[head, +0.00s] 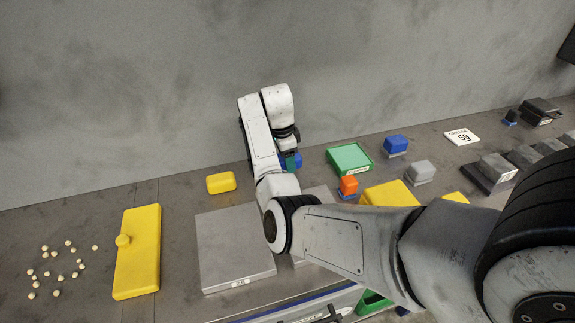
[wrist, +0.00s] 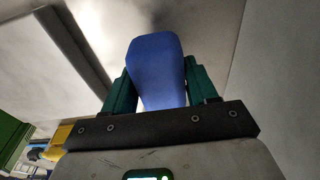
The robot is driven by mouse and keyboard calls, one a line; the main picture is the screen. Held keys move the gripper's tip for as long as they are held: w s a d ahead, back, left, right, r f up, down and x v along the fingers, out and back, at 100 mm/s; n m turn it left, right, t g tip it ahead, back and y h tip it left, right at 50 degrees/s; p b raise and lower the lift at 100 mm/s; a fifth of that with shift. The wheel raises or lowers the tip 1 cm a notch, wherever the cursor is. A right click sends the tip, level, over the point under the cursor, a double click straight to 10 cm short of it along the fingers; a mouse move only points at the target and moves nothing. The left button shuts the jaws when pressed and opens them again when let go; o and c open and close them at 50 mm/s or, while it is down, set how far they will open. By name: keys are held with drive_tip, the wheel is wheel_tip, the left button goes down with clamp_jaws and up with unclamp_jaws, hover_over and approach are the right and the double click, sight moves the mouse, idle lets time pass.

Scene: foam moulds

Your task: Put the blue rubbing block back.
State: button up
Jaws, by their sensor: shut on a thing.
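My gripper (head: 291,163) is in the head view, low in front of the grey wall at the back of the bench, partly hidden by my arm. In the wrist view its two green fingers (wrist: 159,82) are shut on a blue block (wrist: 155,62), with rounded edges, which stands out beyond the fingertips. Only a small blue part of the held block (head: 298,158) shows in the head view. I cannot tell whether it touches the bench. A second blue block (head: 396,142) sits on a grey base to the right.
A yellow block (head: 221,183) lies left of my gripper and a green tray (head: 349,158) right of it. A grey slab (head: 235,248) and a yellow board (head: 137,255) lie in front.

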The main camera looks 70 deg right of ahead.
drive_tip(key=shift+f, duration=1.25)
drive_tip(key=shift+f, duration=0.2)
drive_tip(key=o, duration=1.2)
drive_tip(key=r, duration=0.8)
drive_tip(key=w+a+r, duration=0.1)
drive_tip(key=r, duration=0.3)
drive_tip(key=shift+r+b, duration=0.15)
drive_tip(key=shift+b, duration=0.25)
